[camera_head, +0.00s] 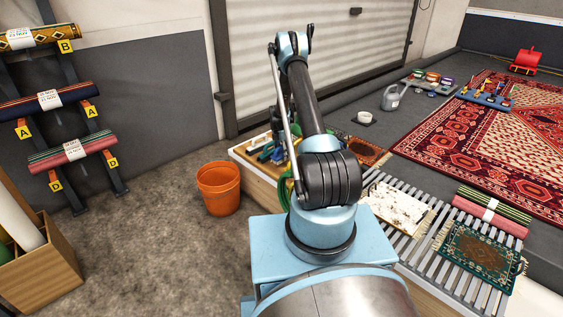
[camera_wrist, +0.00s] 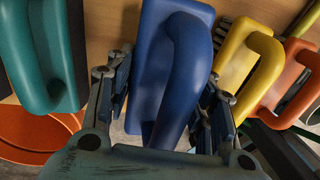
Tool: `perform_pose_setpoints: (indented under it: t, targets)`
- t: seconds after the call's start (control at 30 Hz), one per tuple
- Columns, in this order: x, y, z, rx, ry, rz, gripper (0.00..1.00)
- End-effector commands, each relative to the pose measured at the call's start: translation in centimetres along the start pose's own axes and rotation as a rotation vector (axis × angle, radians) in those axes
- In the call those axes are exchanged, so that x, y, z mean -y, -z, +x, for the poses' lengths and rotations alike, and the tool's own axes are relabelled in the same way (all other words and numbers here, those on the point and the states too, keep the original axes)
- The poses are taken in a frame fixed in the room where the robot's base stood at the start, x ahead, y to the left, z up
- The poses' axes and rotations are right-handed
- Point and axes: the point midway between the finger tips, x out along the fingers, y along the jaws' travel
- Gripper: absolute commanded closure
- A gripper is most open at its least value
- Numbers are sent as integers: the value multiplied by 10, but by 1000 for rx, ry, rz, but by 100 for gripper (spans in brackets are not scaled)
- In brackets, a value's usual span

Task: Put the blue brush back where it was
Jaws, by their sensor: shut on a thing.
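The blue brush (camera_wrist: 187,58) fills the middle of the wrist view, its looped handle toward the camera. My gripper (camera_wrist: 166,75) is shut on it, with one finger on each side. The brush is in a row between a teal brush (camera_wrist: 38,50) on the left and a yellow brush (camera_wrist: 243,57) on the right, with an orange brush (camera_wrist: 291,82) beyond. Pale wood (camera_wrist: 110,22) lies behind them; I cannot tell whether the blue brush touches it. In the head view my arm partly hides the brushes and I cannot make out the fingers.
An orange bucket (camera_head: 218,188) stands on the floor left of the wooden bench (camera_head: 246,158). It also shows in the wrist view (camera_wrist: 30,132). A slatted rack (camera_head: 400,240) with a green rug (camera_head: 478,256) lies right. Rolled rugs (camera_head: 70,152) hang on the left wall.

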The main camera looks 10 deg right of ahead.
Motion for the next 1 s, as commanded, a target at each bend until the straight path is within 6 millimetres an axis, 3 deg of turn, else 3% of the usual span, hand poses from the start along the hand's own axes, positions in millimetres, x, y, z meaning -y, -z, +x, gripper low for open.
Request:
perform_pose_setpoints:
  t: [0.3, 0.67, 0.7, 0.77, 1.0]
  targets:
    - [-6, 0, 33, 0, 0, 0, 74]
    - [-7, 0, 37, 0, 0, 0, 74]
    - [-7, 0, 36, 0, 0, 0, 42]
    - [-7, 0, 36, 0, 0, 0, 31]
    - [-7, 0, 36, 0, 0, 0, 31]
